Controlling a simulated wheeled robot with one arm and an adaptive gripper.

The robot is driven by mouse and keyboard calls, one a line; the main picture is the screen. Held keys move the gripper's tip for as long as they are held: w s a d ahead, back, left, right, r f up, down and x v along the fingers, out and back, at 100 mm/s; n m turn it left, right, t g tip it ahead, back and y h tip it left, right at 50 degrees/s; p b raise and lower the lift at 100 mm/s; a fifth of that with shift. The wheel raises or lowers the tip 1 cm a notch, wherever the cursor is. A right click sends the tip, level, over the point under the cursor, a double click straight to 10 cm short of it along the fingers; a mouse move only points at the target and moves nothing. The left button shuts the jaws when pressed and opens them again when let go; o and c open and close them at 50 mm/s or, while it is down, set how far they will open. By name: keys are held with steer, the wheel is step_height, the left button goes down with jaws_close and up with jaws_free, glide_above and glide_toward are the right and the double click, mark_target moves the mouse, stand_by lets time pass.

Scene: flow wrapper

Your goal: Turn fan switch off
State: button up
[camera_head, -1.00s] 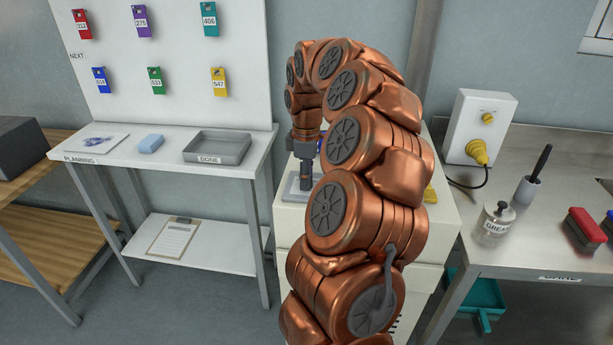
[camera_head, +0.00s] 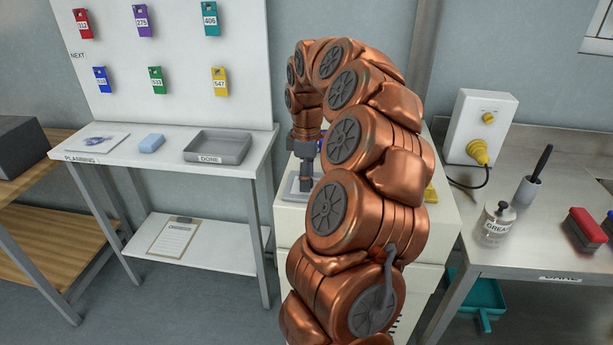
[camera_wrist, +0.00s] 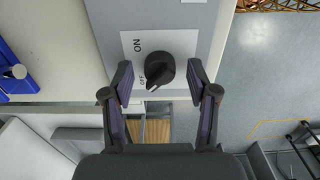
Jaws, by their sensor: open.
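The fan switch is a black rotary knob (camera_wrist: 159,70) on a white label plate (camera_wrist: 142,45) printed ON and OFF, set on a grey panel. The knob's narrow end points down and slightly left, close to the OFF print. My gripper (camera_wrist: 160,82) is open, with one fingertip on each side of the knob and a visible gap on both sides. In the head view my gripper (camera_head: 305,182) points down over the grey panel (camera_head: 291,190) on top of the white cabinet. The knob is hidden there.
My arm covers much of the cabinet (camera_head: 432,245). A planning table (camera_head: 120,151) with a DONE tray (camera_head: 217,148) stands left. A steel care table (camera_head: 525,250) with a grease jar (camera_head: 497,222) stands right. A blue object (camera_wrist: 15,75) shows at the wrist view's left edge.

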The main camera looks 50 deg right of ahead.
step_height(320, 180, up, 12)
stand_by(0.7)
steer(key=shift+a, duration=0.1)
stand_by(0.4)
steer(key=s+a+f+m, duration=0.1)
steer(key=s+a, duration=0.1)
steer(key=a, duration=0.9)
steer(key=s+a+f, duration=0.1)
steer(key=s+a, duration=0.2)
steer(key=a, duration=0.8)
steer(key=s+a+f+m, duration=0.2)
steer(key=s+a+f, duration=0.1)
steer(key=s, duration=0.3)
steer(key=s+a+f+m+g, duration=0.1)
steer(key=s+a+f+m, duration=0.1)
steer(key=s+a+f, duration=0.2)
steer(key=s+a+f+m, duration=0.2)
steer(key=s+a+f, duration=0.2)
steer(key=s, duration=0.5)
steer(key=shift+g, duration=0.4)
